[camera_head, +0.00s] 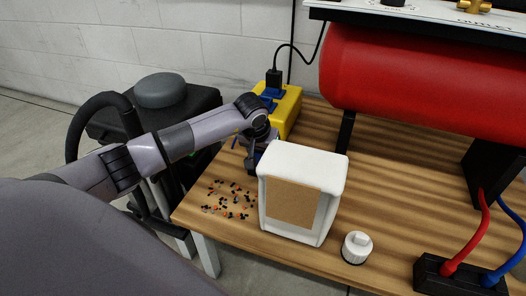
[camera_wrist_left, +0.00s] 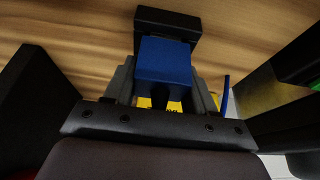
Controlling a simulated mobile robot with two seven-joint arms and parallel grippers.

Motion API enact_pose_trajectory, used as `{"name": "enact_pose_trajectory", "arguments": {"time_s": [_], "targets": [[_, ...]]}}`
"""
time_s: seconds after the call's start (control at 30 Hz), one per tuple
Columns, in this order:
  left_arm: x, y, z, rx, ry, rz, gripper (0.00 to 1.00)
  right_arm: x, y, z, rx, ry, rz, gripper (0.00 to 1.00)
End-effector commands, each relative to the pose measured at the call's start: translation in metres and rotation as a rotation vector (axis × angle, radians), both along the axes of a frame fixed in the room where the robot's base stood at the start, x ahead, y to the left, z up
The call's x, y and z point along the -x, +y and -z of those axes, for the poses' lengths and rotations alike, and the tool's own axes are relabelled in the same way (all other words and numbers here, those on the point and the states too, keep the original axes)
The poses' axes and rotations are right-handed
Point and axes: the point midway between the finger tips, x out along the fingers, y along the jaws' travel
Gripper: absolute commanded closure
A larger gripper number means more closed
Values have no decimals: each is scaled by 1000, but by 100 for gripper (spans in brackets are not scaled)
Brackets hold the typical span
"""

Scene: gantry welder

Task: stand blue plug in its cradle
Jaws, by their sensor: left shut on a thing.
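My left gripper (camera_head: 251,165) is low over the table behind the white dispenser, in front of the yellow socket box (camera_head: 285,112). In the left wrist view the gripper (camera_wrist_left: 165,85) is shut on the blue plug (camera_wrist_left: 165,60), a square blue block between the fingers. A black block (camera_wrist_left: 167,19) shows against the plug's upper edge, with wood behind it; I cannot tell whether it is part of the plug or the cradle. In the head view the plug is mostly hidden. I cannot make out the cradle for certain. My right gripper is not in view.
The white dispenser (camera_head: 301,170) stands close right of the gripper. Small coloured bits (camera_head: 228,199) lie in front of it. A red tank (camera_head: 420,85), white-capped jar (camera_head: 356,247) and black terminal block (camera_head: 455,275) stand right.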

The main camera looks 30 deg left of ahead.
Motion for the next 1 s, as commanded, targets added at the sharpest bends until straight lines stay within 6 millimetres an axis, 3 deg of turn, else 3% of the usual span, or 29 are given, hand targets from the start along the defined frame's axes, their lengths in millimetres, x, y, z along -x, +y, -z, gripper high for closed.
{"name": "enact_pose_trajectory", "arguments": {"time_s": [0.03, 0.1, 0.43, 0.8, 1.0], "targets": [[0, 0, -1, 0, -1, 0, 35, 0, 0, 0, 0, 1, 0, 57], [0, 0, -1, 0, -1, 0, 15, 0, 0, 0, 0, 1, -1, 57], [1, 0, -4, -1, 0, 0, 15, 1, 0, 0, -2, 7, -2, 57], [21, -4, -56, -3, -2, 0, 15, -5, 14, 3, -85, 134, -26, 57], [26, -6, -67, 0, 0, 1, 15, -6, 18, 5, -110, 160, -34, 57]]}}
